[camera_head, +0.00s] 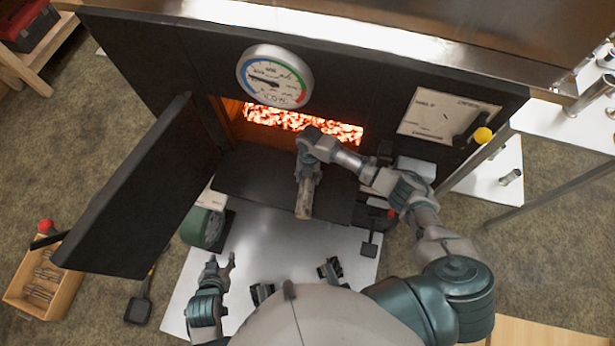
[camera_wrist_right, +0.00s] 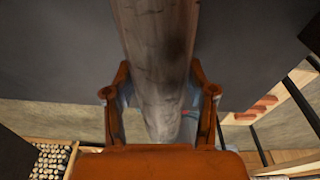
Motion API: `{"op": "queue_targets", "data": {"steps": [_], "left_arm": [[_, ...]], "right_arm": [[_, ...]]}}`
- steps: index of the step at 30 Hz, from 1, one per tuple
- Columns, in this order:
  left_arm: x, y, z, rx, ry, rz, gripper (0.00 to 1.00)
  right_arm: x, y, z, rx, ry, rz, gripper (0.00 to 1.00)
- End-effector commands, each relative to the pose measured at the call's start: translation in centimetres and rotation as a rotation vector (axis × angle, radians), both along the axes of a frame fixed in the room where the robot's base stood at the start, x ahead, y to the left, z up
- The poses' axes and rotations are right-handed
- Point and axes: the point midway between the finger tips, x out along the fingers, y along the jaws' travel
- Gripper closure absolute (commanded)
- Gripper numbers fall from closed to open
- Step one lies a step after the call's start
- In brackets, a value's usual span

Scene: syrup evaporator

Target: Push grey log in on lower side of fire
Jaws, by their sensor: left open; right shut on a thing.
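A grey-brown log (camera_head: 305,203) stands out below my right gripper (camera_head: 308,178), over the dark shelf in front of the fire opening. In the right wrist view the log (camera_wrist_right: 160,50) passes between the two orange fingers (camera_wrist_right: 160,108), which are shut on it. The fire (camera_head: 305,122) glows orange behind, in the opening of the black evaporator; my right wrist covers part of its lower edge. My left gripper (camera_head: 222,265) is open and empty, low at the left over the white floor plate.
The black fire door (camera_head: 140,190) stands open at the left. A gauge (camera_head: 274,76) hangs above the opening. A wooden crate (camera_head: 45,280) and a small shovel (camera_head: 140,303) lie on the floor at lower left. A metal table (camera_head: 560,125) stands at the right.

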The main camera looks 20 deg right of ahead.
Motion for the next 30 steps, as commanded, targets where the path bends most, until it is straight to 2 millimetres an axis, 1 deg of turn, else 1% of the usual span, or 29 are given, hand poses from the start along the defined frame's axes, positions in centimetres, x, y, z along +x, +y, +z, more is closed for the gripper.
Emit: {"op": "queue_targets", "data": {"steps": [5,6,8,9,17,23,26,29,30], "left_arm": [[0.0,0.2,0.0,-0.002,0.0,-0.001,0.55],[0.0,0.2,0.0,-0.002,0.0,-0.001,0.55],[0.0,0.2,0.0,-0.001,0.001,-0.001,0.55],[0.0,0.1,0.0,0.0,0.001,0.0,0.55],[0.0,0.0,0.0,0.002,0.001,0.001,0.55],[0.0,0.0,0.1,0.001,0.0,0.0,0.55],[0.1,0.0,0.9,0.0,-0.006,0.0,0.55],[0.4,0.1,2.3,-0.001,-0.019,0.0,0.55],[0.5,0.1,3.1,-0.001,-0.025,0.0,0.55]], "right_arm": [[0.0,0.3,0.1,-0.002,-0.001,0.001,0.94],[0.0,0.3,0.1,-0.002,-0.001,0.001,0.34],[0.0,0.2,0.1,-0.001,-0.001,0.001,0.19],[0.0,0.2,0.1,0.0,-0.001,0.001,0.15],[-0.1,-0.1,-0.1,0.003,0.001,0.001,0.15],[-0.1,0.1,0.1,0.0,0.0,0.001,0.15],[-0.4,0.4,0.7,0.001,-0.001,0.002,0.15],[-1.2,1.0,1.8,-0.001,-0.003,0.003,0.15],[-1.6,1.3,2.4,0.0,-0.004,0.003,0.15]]}}
